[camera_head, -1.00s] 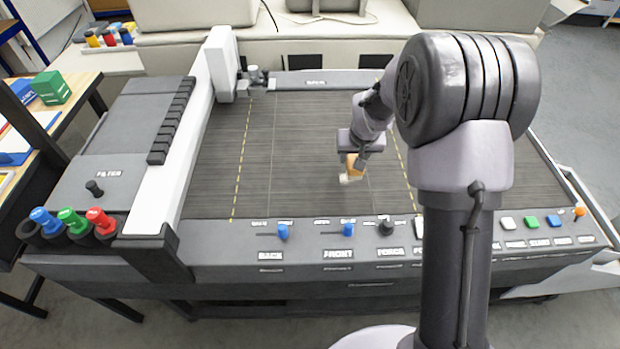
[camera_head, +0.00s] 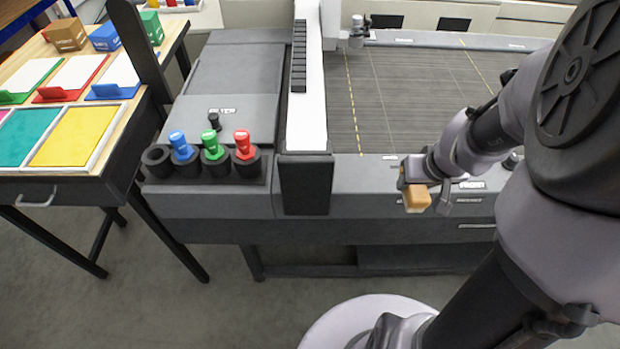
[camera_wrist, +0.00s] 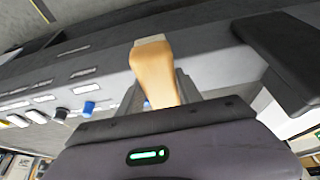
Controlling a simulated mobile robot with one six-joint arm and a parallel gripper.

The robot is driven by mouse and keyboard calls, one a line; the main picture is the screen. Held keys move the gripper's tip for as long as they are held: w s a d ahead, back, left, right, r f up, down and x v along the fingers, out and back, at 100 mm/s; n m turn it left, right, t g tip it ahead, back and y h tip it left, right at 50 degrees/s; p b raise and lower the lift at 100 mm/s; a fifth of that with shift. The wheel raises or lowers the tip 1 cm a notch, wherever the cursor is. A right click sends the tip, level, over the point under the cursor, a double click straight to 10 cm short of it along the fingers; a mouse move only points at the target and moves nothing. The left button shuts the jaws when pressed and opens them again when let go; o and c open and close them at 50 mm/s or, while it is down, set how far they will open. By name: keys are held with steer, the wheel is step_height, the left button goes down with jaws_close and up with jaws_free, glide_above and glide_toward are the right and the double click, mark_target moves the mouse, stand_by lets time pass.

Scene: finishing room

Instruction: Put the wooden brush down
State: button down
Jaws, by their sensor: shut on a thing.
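The wooden brush (camera_head: 417,198) is a light brown block at the end of my arm, in front of the grey machine's front panel. My gripper (camera_head: 408,178) is shut on it and holds it in the air. In the wrist view the brush (camera_wrist: 154,72) sticks out beyond the jaws, with a pale band at its far end. My gripper (camera_wrist: 158,98) hides the rest of it.
The grey machine (camera_head: 230,113) has a white gantry (camera_head: 305,110) and a dark slatted bed (camera_head: 405,95). Blue, green and red tools (camera_head: 212,145) stand in black holders beside an empty one. At left, a wooden table (camera_head: 88,175) bears coloured trays, card stands and small boxes.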

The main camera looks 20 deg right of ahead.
steer(key=w+a+p, duration=0.1)
steer(key=w+a, duration=0.1)
steer(key=w, duration=0.2)
steer(key=w+a+f+p, duration=0.1)
steer(key=w+a, duration=0.1)
steer(key=w, duration=0.3)
steer(key=w+a+p, duration=0.1)
steer(key=w, duration=0.4)
steer(key=shift+a+f+p, duration=0.25)
steer(key=shift+a+p, duration=0.05)
steer(key=shift+a, duration=0.1)
steer(key=f, duration=0.1)
steer(key=f+b, duration=0.1)
steer(key=f, duration=0.1)
steer(key=shift+w+a+f+b, duration=0.15)
steer(key=shift+w+f+b, duration=0.15)
steer(key=shift+f, duration=0.1)
steer(key=shift+s+r, duration=0.1)
steer(key=shift+s, duration=0.05)
steer(key=c, duration=0.8)
jaws_free()
